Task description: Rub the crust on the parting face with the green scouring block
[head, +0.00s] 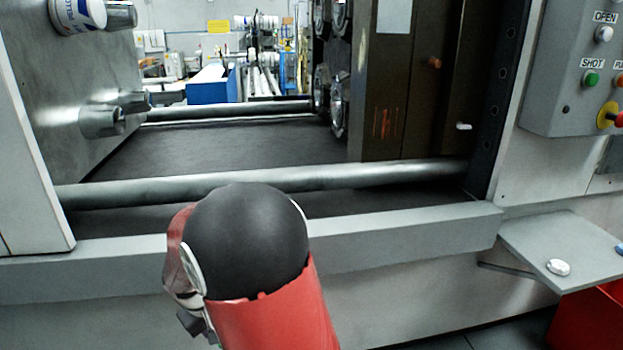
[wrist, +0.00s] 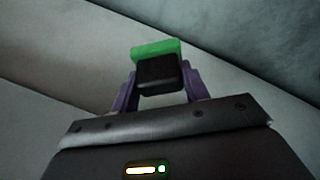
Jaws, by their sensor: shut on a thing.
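My gripper (wrist: 158,82) shows in the wrist view with its purple fingers shut on the sides of a dark block with a bright green face, the green scouring block (wrist: 155,49). The green side points away from my gripper, and no contact with any surface is visible. In the head view my red and black arm is at bottom centre, and the block is not visible there. The brown parting face (head: 425,95) stands upright right of centre. Thin reddish-orange streaks (head: 385,123), seemingly the crust, mark its lower left part.
A steel bar (head: 290,179) and a grey front rail (head: 400,237) cross between my arm and the parting face. A control box (head: 575,70) hangs at the right above a small shelf (head: 560,245). The dark bed (head: 220,150) behind the bar is clear.

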